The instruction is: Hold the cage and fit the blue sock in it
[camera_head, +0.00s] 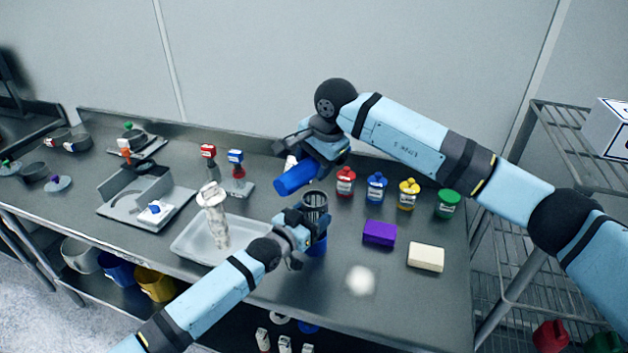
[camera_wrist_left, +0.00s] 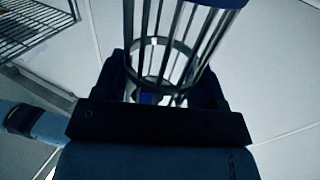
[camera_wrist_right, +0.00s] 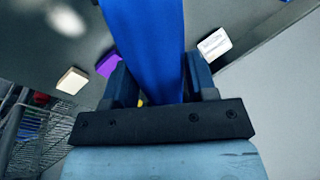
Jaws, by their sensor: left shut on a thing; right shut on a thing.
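The metal cage (camera_head: 315,201) stands upright in my left gripper (camera_head: 306,224), which is shut on it above the worktable. A blue part (camera_head: 316,247) shows below that gripper. In the left wrist view the cage bars (camera_wrist_left: 160,50) lie between the fingers, with a blue band at the top edge. My right gripper (camera_head: 318,163) is shut on the blue sock (camera_head: 296,178), which lies tilted, just above and left of the cage's open top. The sock also fills the space between the fingers in the right wrist view (camera_wrist_right: 147,50). The sock is outside the cage.
Red, blue, yellow and green-capped bottles (camera_head: 376,188) stand behind and right of the cage. A purple block (camera_head: 379,233) and a cream block (camera_head: 426,257) lie at the right. A metal tray (camera_head: 188,247) with a whitish tall object (camera_head: 215,213) is at the left.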

